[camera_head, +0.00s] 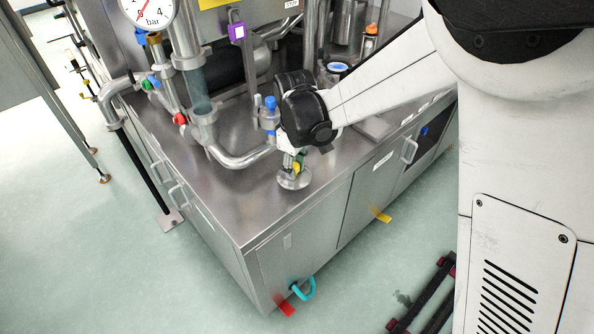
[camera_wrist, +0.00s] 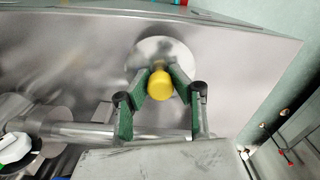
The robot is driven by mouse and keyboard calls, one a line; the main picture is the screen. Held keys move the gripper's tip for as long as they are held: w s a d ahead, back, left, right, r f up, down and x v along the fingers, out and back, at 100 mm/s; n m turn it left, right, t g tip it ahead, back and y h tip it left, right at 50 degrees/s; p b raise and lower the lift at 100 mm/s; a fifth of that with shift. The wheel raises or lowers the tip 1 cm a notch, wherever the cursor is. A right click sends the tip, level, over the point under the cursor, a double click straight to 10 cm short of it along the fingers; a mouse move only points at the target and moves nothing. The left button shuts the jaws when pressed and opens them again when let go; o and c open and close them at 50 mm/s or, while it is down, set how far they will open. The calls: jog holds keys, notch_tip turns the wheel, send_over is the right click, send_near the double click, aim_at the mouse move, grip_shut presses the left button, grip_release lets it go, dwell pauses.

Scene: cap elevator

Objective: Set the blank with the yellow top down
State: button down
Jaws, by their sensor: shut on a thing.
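The blank is a round silver metal disc with a yellow top. In the head view the blank (camera_head: 293,178) is near the front corner of the steel cabinet top, below my gripper (camera_head: 297,163). In the wrist view the yellow top (camera_wrist: 160,84) sits between the two green fingers of my gripper (camera_wrist: 160,80), which are shut on it. The silver disc (camera_wrist: 163,50) shows behind the yellow top. I cannot tell whether the disc touches the cabinet top or hangs just above it.
The steel cabinet top (camera_head: 240,207) is clear in front and to the left of the blank. A white-and-blue round part (camera_head: 338,68) lies further back.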

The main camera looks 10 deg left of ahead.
aim_at(295, 165)
jog(key=shift+f+b, duration=0.65)
jog(key=shift+f, duration=1)
jog(key=shift+f, duration=0.15)
jog(key=c, duration=1.5)
grip_release()
jog(key=shift+c, duration=0.2)
notch_tip(295, 165, up, 12)
jog(key=shift+r+p, duration=0.15)
jog(key=shift+p, duration=0.6)
